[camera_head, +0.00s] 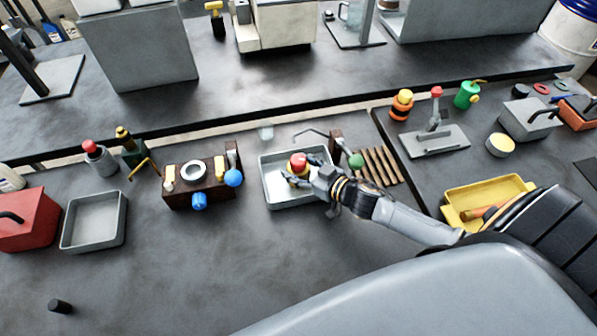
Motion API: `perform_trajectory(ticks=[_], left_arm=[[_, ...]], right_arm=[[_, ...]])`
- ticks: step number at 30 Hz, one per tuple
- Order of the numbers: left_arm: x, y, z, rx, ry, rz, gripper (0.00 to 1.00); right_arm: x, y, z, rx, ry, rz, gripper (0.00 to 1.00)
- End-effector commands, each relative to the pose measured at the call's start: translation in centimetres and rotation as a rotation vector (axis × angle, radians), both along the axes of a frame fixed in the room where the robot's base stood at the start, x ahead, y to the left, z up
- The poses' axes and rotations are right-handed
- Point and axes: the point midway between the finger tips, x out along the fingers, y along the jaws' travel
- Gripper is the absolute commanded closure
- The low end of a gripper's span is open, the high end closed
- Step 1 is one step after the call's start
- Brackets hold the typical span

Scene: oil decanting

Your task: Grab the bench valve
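A small valve-like piece with a red top and yellow body (298,163) is in the light grey metal tray (272,190) at the middle of the bench. I take it for the bench valve, but I cannot be sure. My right gripper (300,172) reaches in from the right over the tray. Its fingers lie on either side of the piece and hide its lower part. Whether they press on it cannot be told. My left gripper is not in view.
A brown block with blue knobs (198,190) stands left of the tray, and an empty grey tray (93,220) farther left. A curved spout with a green ball (355,160) and wooden slats (379,166) are close on the right. The front of the bench is mostly clear.

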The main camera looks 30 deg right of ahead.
Motion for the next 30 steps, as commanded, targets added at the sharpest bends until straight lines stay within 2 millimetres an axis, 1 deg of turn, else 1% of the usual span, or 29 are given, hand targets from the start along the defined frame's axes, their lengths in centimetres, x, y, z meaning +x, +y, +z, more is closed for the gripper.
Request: perform_trajectory(ticks=[1, 2, 3, 6, 14, 20, 23, 28, 29, 30], left_arm=[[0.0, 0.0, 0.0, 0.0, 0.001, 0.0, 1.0], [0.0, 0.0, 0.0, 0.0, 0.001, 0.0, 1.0], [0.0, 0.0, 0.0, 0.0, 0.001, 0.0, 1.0], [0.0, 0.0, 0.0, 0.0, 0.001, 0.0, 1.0], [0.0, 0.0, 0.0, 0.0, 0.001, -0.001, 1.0], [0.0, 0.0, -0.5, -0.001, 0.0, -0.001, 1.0], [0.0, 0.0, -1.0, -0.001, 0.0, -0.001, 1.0], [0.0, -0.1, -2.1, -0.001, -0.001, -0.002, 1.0], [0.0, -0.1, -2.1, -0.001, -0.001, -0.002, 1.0], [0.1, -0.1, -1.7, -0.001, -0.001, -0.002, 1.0]], right_arm=[[0.0, 0.0, 0.0, 0.0, 0.001, 0.0, 0.61], [0.0, 0.0, 0.0, 0.0, 0.001, 0.0, 0.67], [0.0, 0.0, 0.0, 0.0, 0.001, 0.0, 0.75], [0.0, 0.0, 0.1, 0.001, -0.003, 0.001, 0.93], [0.0, 0.0, 0.2, 0.0, -0.003, 0.001, 0.94], [0.1, 0.0, 1.1, -0.002, -0.005, 0.003, 0.94], [-1.1, 0.3, 1.0, 0.003, 0.001, 0.001, 0.94], [-3.9, 1.1, 0.9, 0.003, 0.001, 0.001, 0.94], [-4.2, 1.1, 1.3, 0.001, -0.003, 0.001, 0.94], [-3.8, 1.0, 3.0, -0.001, -0.009, 0.003, 0.94]])
